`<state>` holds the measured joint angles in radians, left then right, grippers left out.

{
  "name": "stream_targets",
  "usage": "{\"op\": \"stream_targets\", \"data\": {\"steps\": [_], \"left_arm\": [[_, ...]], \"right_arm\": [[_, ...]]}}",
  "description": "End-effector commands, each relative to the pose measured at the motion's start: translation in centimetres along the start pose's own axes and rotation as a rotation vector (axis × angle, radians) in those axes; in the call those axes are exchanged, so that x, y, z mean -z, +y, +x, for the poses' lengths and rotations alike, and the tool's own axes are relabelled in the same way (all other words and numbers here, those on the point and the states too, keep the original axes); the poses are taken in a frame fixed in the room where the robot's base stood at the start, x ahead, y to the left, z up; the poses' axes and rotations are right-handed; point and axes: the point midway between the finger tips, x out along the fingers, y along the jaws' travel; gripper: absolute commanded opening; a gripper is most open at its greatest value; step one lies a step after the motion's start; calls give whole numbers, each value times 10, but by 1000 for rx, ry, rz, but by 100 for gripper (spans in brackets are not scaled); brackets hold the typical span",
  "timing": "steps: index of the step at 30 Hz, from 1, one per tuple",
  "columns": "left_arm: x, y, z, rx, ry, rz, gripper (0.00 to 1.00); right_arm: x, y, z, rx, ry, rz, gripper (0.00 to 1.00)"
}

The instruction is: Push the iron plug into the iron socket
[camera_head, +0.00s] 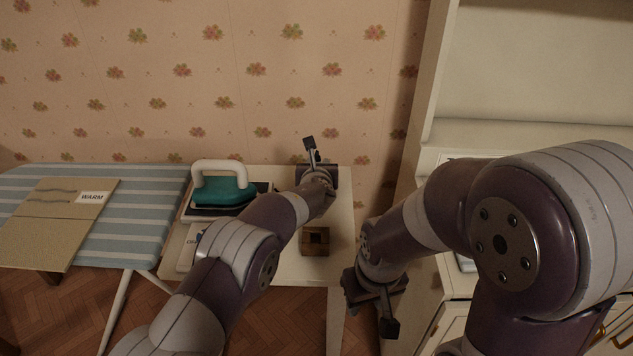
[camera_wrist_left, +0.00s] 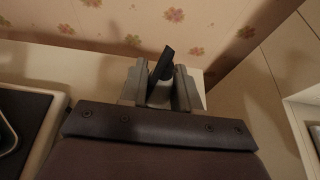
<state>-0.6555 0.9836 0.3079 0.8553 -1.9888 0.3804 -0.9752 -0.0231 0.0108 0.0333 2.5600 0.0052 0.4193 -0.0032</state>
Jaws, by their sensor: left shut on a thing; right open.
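My left gripper (camera_head: 312,156) is over the far right part of the small white table, near the wall. In the left wrist view its two grey fingers (camera_wrist_left: 160,88) are closed around a dark, narrow piece, which looks like the iron plug (camera_wrist_left: 165,62) and sticks up tilted between them. The teal iron (camera_head: 224,188) with a white handle sits on a dark pad at the table's left. I cannot make out the socket for certain. My right gripper (camera_head: 376,300) is open and empty, low in front of the table's right side.
A brown block (camera_head: 315,249) with a dark opening stands on the white table (camera_head: 341,225), right of my left arm. A striped ironing board (camera_head: 135,225) carrying a folded tan cloth or board and a "WARM" card (camera_head: 91,197) is at left. White cabinets stand at right.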

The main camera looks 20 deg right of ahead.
Motion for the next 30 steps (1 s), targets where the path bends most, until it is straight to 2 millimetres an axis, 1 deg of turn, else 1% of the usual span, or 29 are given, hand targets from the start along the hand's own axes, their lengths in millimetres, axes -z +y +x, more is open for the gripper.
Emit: {"op": "stream_targets", "data": {"steps": [14,15,17,23,24,25,26,30], "left_arm": [[7,0,2,0,6,2,0],[7,0,2,0,5,1,41],[7,0,2,0,5,1,61],[6,0,2,0,4,1,61],[6,0,2,0,4,1,68],[6,0,2,0,4,1,77],[6,0,2,0,4,1,82],[6,0,2,0,3,1,82]], "right_arm": [[0,0,0,0,0,0,43],[0,0,0,0,0,0,43],[0,0,0,0,0,0,43],[0,0,0,0,0,0,43],[0,0,0,0,0,0,43],[0,0,0,0,0,0,43],[0,0,0,0,0,0,43],[0,0,0,0,0,0,43]]}}
